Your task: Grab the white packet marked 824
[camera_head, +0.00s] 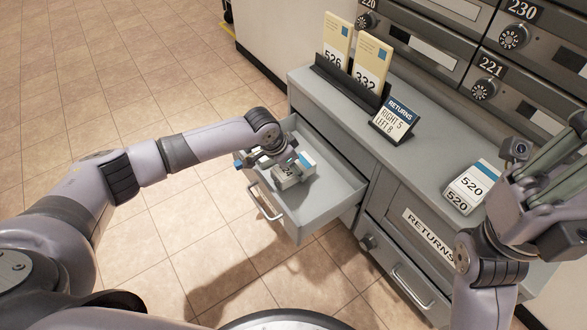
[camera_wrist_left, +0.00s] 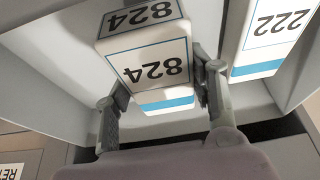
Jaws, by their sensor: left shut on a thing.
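The white packet marked 824 (camera_wrist_left: 150,68), with a blue stripe, is between the fingers of my left gripper (camera_wrist_left: 160,80) in the left wrist view. Both fingers are shut on its sides. In the head view my left gripper (camera_head: 284,160) reaches down into the open drawer (camera_head: 318,205), and the packet (camera_head: 289,180) shows partly below it. I cannot tell whether the packet is off the drawer floor. A second white packet, marked 222 (camera_wrist_left: 272,35), lies beside it. My right gripper (camera_head: 540,195) is at the right edge above the cabinet top; its finger opening is unclear.
A returns sign (camera_head: 394,120) and a dark rack (camera_head: 345,82) with yellow packets 526 and 332 stand further back. Mailboxes line the wall. Floor left of the drawer is clear.

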